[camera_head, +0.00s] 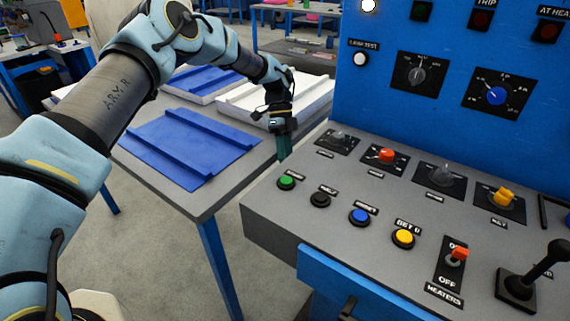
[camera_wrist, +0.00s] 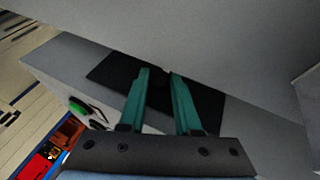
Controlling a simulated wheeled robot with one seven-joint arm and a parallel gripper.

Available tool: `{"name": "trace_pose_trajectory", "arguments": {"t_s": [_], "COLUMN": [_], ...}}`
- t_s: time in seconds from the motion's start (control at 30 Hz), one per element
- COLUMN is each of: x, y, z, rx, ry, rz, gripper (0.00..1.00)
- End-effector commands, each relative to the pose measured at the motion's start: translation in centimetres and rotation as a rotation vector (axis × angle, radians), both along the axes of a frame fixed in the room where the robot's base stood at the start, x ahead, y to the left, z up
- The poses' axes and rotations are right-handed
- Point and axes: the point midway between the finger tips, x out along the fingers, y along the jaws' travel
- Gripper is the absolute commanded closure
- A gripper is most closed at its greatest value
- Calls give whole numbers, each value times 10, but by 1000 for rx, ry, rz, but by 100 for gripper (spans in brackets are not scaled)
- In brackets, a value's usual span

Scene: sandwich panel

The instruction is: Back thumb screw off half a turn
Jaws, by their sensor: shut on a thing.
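In the wrist view, my gripper (camera_wrist: 159,73) has its two teal fingers reaching onto a black plate (camera_wrist: 208,103) on a grey face of the console. Its tips are a little apart, closed on a small dark thing that I take to be the thumb screw; it is mostly hidden, and its turn angle cannot be read. In the head view, my gripper (camera_head: 284,150) points down at the left end of the grey console (camera_head: 268,226). The fingertips are hidden behind the console edge there, and the thumb screw does not show.
The console top carries a green button (camera_head: 286,182), a red knob (camera_head: 386,155), a yellow knob (camera_head: 503,195) and a black lever (camera_head: 540,268). A table with a blue panel (camera_head: 190,143) and a white panel (camera_head: 305,97) stands to the left, close to my arm.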

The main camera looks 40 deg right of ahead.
Motion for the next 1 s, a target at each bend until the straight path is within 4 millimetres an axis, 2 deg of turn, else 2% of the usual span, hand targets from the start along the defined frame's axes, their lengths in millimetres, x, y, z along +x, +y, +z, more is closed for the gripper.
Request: {"name": "trace_pose_trajectory", "arguments": {"t_s": [0.37, 0.9, 0.93, 1.0], "x": [1, 1, 1, 1], "y": [-3, -3, -3, -3], "z": [-3, -2, -2, -2], "rx": [138, 158, 158, 158], "ry": [36, 42, 42, 42], "rz": [0, 0, 0, 0], "gripper": [100, 100, 66, 58]}}
